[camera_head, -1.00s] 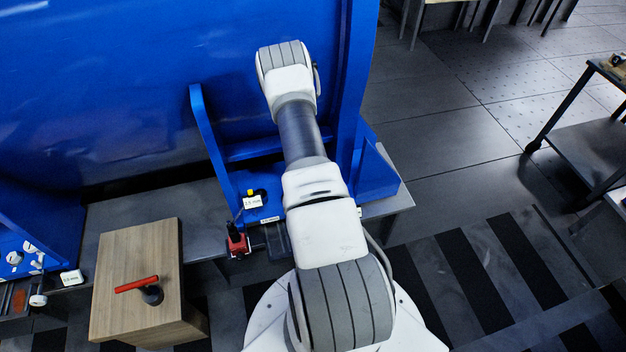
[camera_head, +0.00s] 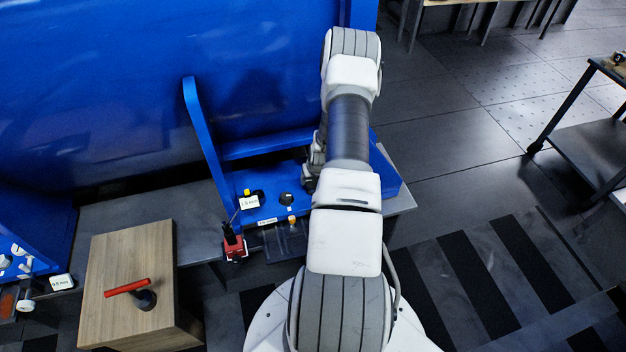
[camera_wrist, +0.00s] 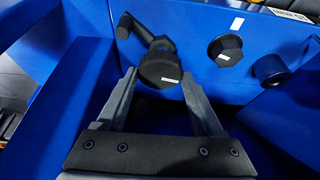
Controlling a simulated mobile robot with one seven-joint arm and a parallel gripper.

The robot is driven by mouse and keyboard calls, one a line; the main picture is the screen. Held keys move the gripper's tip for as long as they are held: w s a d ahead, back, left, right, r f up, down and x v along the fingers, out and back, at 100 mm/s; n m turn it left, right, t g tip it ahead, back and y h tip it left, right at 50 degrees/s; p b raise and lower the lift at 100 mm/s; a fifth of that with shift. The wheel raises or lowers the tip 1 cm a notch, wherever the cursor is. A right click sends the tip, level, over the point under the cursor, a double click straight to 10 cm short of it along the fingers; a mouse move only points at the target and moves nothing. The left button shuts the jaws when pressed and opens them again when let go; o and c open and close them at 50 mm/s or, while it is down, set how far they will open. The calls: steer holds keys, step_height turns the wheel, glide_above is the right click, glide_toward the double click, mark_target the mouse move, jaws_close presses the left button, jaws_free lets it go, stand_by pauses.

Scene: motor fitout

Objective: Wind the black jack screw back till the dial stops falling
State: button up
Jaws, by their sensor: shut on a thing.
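The black jack screw (camera_wrist: 160,70) shows in the wrist view as a round dark head with a white mark, with a cranked black handle (camera_wrist: 124,26) behind it. My gripper (camera_wrist: 158,80) is shut on the screw's head, one finger at each side. In the head view my arm hides the screw and most of my gripper. The dial's white readout (camera_head: 250,202) stands on the blue foot at the left of my arm. It seems to read about 1.5 mm, but the digits are small.
A black hex knob (camera_wrist: 227,48) and a black round-ended part (camera_wrist: 270,69) sit right of my fingers. A red tool (camera_head: 234,246) stands by the foot's front edge. A wooden block (camera_head: 125,255) with a red-handled tool (camera_head: 128,287) stands left. A second readout (camera_head: 62,282) is far left.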

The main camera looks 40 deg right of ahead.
steer(key=shift+w+d+r, duration=0.1)
steer(key=shift+r, duration=0.05)
steer(key=o, duration=1.4)
steer(key=p+v, duration=0.5)
steer(key=v, duration=1.2)
steer(key=shift+s+a+r, duration=0.1)
steer(key=shift+s+a, duration=0.1)
steer(key=shift+s, duration=0.05)
